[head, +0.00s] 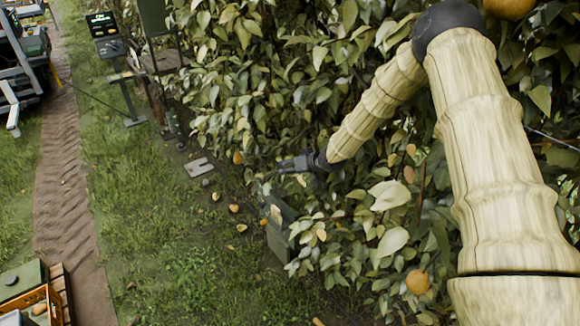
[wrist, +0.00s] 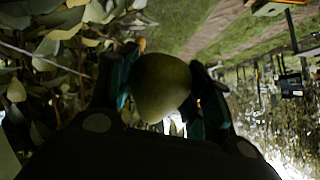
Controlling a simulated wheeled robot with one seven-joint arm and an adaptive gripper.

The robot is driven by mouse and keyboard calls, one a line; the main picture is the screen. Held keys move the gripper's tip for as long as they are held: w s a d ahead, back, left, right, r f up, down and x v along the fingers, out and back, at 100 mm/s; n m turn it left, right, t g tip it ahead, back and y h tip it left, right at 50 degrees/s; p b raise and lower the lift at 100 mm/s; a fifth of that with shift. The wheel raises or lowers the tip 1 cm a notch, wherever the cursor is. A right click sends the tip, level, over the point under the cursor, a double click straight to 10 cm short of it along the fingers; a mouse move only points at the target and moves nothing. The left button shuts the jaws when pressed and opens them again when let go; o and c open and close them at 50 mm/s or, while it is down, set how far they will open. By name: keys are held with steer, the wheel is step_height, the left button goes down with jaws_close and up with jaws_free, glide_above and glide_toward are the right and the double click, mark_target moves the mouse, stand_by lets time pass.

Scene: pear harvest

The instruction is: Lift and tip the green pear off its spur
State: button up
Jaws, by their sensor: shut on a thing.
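The green pear (wrist: 160,86) fills the middle of the wrist view, dark green and rounded. It sits between the two fingers of my gripper (wrist: 163,92), which are shut on it from both sides. In the head view my gripper (head: 284,165) points left beside the leafy hedge. The held pear cannot be made out there. The spur and the pear's stem are hidden, so I cannot tell whether the pear is still attached.
Leaves (wrist: 62,62) crowd the left of the wrist view. An orange-yellow pear (head: 238,157) is at the foliage edge, and another (head: 417,281) hangs lower right. A dark green bin (head: 281,226) stands below my gripper. Open grass (head: 165,235) lies left.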

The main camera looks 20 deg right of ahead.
steer(key=shift+s+a+r+g+p, duration=0.15)
steer(key=shift+s+g+p, duration=0.3)
steer(key=shift+p, duration=1.7)
steer(key=shift+s+r+m+g, duration=0.2)
steer(key=shift+r+m+g, duration=0.3)
steer(key=shift+g, duration=0.25)
steer(key=shift+s+a+f+b, duration=0.1)
steer(key=shift+s+f+b, duration=0.15)
steer(key=shift+b, duration=0.3)
steer(key=shift+s+a+f+b, duration=0.1)
steer(key=shift+s+a+b, duration=0.1)
steer(key=shift+s+b, duration=0.65)
steer(key=shift+s+a+f+b, duration=0.1)
steer(key=shift+s+a+b, duration=0.1)
steer(key=shift+s+b, duration=0.6)
steer(key=shift+w+b, duration=0.15)
steer(key=shift+b, duration=0.3)
steer(key=shift+s+a+f+b, duration=0.1)
steer(key=shift+s+a+b, duration=0.15)
steer(key=shift+s+b, duration=0.55)
steer(key=shift+w, duration=0.1)
